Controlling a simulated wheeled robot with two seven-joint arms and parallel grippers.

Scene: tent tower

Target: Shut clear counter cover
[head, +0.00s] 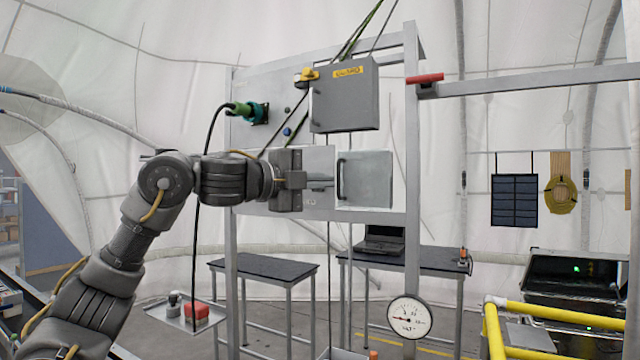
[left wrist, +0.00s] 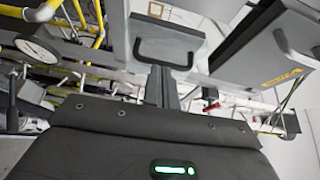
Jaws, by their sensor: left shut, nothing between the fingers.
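A pale grey, glassy-looking cover (head: 366,180) with a dark handle on its left side is on the metal frame, below a grey box. I take it for the counter cover; whether it is fully shut I cannot tell. My left gripper (head: 326,183) points right at it, fingers together and empty, with the tips close to the handle. In the left wrist view the fingers (left wrist: 161,86) reach toward the cover (left wrist: 140,27) and its dark handle (left wrist: 166,50). I cannot tell whether they touch. My right gripper is in neither view.
A grey box (head: 345,100) with a yellow label hangs just above the cover. A frame post (head: 411,150) stands to the right, with a red handle (head: 425,78) on it. A round gauge (head: 409,317) is below. Dark tables (head: 262,267) stand behind. Yellow rails (head: 555,312) are at lower right.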

